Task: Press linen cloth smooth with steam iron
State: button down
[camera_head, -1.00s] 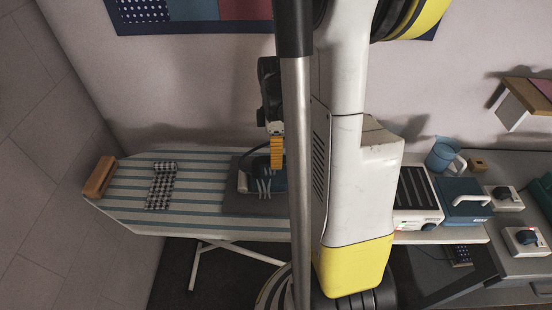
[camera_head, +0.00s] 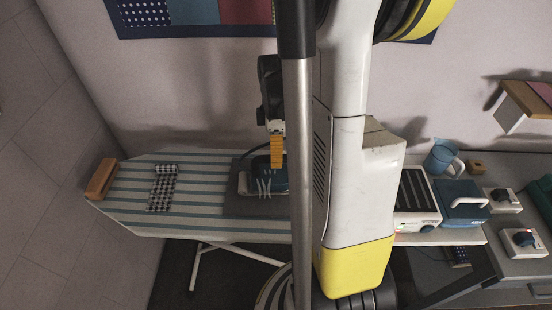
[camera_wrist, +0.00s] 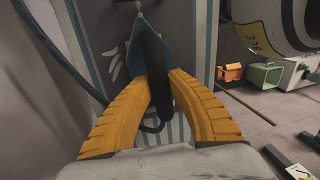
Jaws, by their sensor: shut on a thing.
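The steam iron (camera_head: 262,184), blue with pale stripes, is on the dark grey rest at the middle of the striped ironing board (camera_head: 210,231). My gripper (camera_head: 277,152), with ribbed yellow fingers, reaches down onto it from above. In the wrist view, the fingers of my gripper (camera_wrist: 156,88) close from both sides on the dark handle of the iron (camera_wrist: 150,60). I cannot tell whether the iron's sole touches the rest. A black-and-white checked cloth (camera_head: 161,190) lies on the board to the left, with a raised fold at its far end.
A wooden block (camera_head: 101,179) stands at the board's left end. Striped board lies bare between cloth and rest. To the right are a white-and-black box (camera_head: 416,202), a blue case (camera_head: 462,200) and a blue mug (camera_head: 440,157). My arm hides the board's right part.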

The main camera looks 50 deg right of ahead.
jog(key=shift+r+p, duration=1.75)
jog(key=shift+r, duration=1)
